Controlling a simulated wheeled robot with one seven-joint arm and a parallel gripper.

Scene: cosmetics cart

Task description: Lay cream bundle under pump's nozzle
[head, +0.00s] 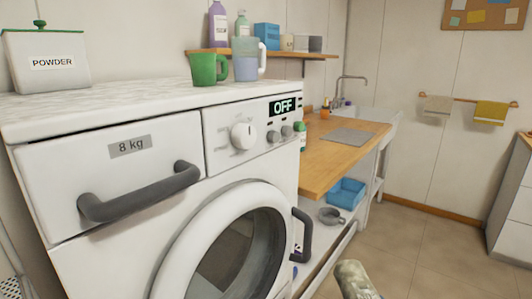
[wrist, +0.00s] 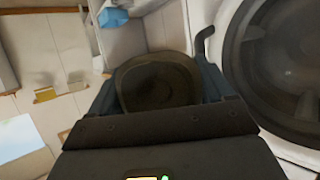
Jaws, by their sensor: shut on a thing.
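The cream bundle (head: 355,281), a pale mottled roll, shows at the bottom edge of the head view, above the floor. In the wrist view my gripper (wrist: 157,88) is shut on it; there the bundle (wrist: 158,84) looks dark and rounded in shadow between the two fingers. My gripper is not clearly visible in the head view. Small bottles, one orange (head: 325,109), stand by the sink at the far end of the wooden counter (head: 335,152). They are too small to tell which is the pump or where its nozzle points.
A washing machine (head: 110,220) with protruding handles stands close at left. A grey mat (head: 347,137) lies on the counter before the sink (head: 370,115). A blue bin (head: 346,192) and grey pan (head: 331,216) are on the shelf below.

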